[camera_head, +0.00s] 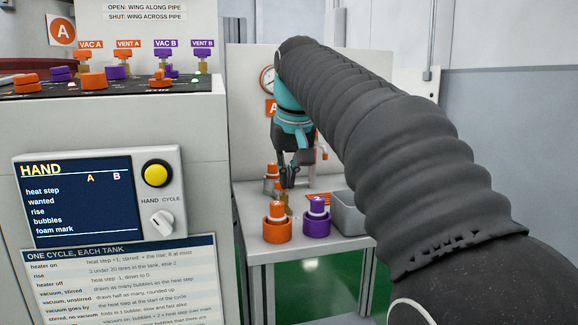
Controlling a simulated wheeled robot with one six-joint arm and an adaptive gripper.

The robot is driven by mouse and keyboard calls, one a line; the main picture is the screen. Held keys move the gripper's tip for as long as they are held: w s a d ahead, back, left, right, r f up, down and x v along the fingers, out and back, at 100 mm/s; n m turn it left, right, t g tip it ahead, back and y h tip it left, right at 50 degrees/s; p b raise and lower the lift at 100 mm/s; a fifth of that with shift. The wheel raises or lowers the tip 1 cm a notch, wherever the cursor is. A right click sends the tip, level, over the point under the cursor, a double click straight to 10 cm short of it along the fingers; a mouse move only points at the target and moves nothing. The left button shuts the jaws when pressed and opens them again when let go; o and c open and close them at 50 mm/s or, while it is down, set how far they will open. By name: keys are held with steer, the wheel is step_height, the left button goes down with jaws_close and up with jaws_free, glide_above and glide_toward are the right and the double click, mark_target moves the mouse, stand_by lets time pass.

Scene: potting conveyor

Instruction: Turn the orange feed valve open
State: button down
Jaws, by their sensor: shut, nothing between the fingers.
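My gripper (288,184) is shut and empty. It points down over the back part of a small grey table (252,258), close above small orange fittings (271,172). One of these may be the orange feed valve; its wing is too small and partly hidden, so I cannot tell which way it lies or whether the gripper touches it. A round gauge (267,79) is partly hidden behind my arm.
An orange cup (277,230) and a purple cup (317,222) stand at the table's front, beside a grey bin (352,210). At left a control cabinet carries a HAND screen (80,205), a yellow button (155,175) and orange and purple valves. My arm hides much at right.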

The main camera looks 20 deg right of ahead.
steer(key=x, duration=0.3)
steer(key=shift+f+b, duration=0.3)
steer(key=shift+b, duration=0.05)
steer(key=shift+w+r+p, duration=0.15)
steer(key=shift+w+p, duration=0.15)
steer(key=shift+w, duration=1.75)
steer(key=shift+r+p, duration=0.1)
steer(key=shift+p, duration=0.2)
